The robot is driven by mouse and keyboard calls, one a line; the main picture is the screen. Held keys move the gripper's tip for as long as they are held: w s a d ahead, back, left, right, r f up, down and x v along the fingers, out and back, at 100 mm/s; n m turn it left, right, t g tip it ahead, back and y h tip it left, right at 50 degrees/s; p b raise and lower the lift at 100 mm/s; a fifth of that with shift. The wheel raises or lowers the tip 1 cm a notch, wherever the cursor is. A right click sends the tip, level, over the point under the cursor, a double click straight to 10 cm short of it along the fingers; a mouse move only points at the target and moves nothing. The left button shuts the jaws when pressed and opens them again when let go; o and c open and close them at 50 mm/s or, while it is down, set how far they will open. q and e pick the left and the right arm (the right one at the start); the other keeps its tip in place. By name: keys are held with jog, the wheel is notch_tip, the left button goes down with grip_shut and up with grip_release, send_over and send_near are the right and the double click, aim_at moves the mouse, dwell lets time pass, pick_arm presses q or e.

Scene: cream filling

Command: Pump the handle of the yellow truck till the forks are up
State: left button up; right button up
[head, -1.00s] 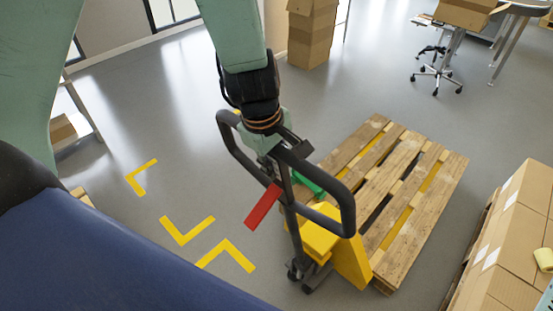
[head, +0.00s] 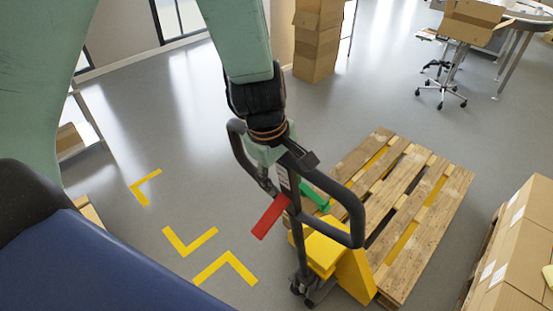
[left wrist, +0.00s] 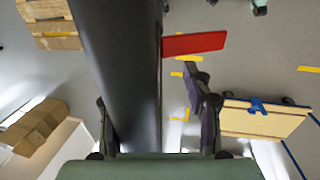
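The yellow pallet truck (head: 352,272) stands in the lower middle of the head view. Its dark handle loop (head: 350,205) stands up on a dark shaft, with a red lever (head: 270,217) on it. The lever also shows in the left wrist view (left wrist: 195,44). The forks lie under the wooden pallet (head: 408,205), with yellow showing between slats; their height cannot be told. My left gripper (head: 290,160) is at the handle loop. In the left wrist view its fingers stand wide apart, with a thick dark handle bar (left wrist: 122,70) between them and a gap on the right. My right gripper is out of view.
Cardboard boxes (head: 515,245) are stacked at the right edge. More boxes (head: 318,45) stand at the back, near a wheeled stool (head: 441,88). Yellow floor marks (head: 190,243) lie left of the truck, where the grey floor is clear.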

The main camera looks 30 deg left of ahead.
pick_arm(q)
jog(key=d+v, duration=0.1)
jog(key=v, duration=1.1)
jog(key=s+a+f+m, duration=0.1)
jog(key=s+f+m, duration=0.2)
jog(key=f, duration=0.5)
jog(key=s+a+f+m+g+y, duration=0.1)
jog(key=s+f+m, duration=0.15)
jog(key=f, duration=0.45)
jog(key=s+a+f+m, duration=0.1)
jog(key=s+f+m, duration=0.15)
jog(key=f, duration=0.55)
jog(key=s+f+m+g, duration=0.1)
jog(key=s+f+m, duration=0.65)
jog(key=s, duration=0.75)
notch_tip(320, 180, down, 27)
jog(key=n+b, duration=0.1)
jog(key=b, duration=2.4)
jog(key=shift+s, duration=0.15)
jog(key=shift+a+n, duration=0.1)
jog(key=shift+n, duration=0.15)
